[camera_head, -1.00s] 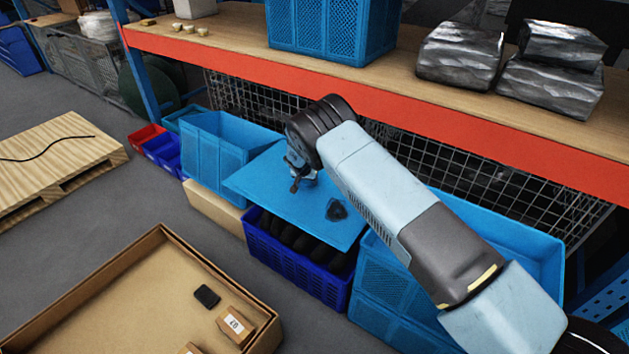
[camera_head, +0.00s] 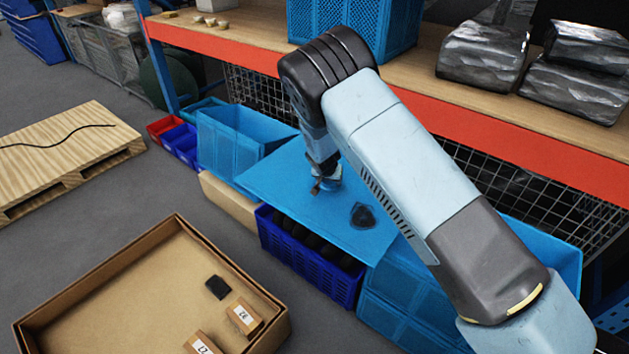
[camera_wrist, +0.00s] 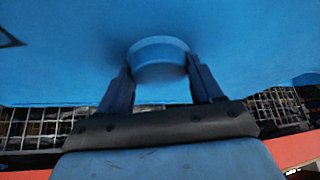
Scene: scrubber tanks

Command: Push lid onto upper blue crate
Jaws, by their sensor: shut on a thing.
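The lid (camera_head: 275,182) is a flat blue sheet with a dark mark on top. In the head view it lies slightly tilted over a dark blue crate (camera_head: 300,262) of dark items, its right edge close to the stacked light blue crates. My gripper (camera_head: 325,184) points down at the lid's middle. In the wrist view my gripper (camera_wrist: 160,68) is shut on the lid's round blue knob (camera_wrist: 158,50), one finger on each side. The upper blue crate (camera_head: 540,245) of the right stack is largely hidden behind my arm. Contact between lid and crates cannot be told.
A shelf with an orange-red beam (camera_head: 480,150) and wire mesh runs behind the crates. An open light blue crate (camera_head: 225,145) stands left of the lid. A cardboard box (camera_head: 120,290) with small boxes stands in front. Bare floor lies left, beside a pallet (camera_head: 60,150).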

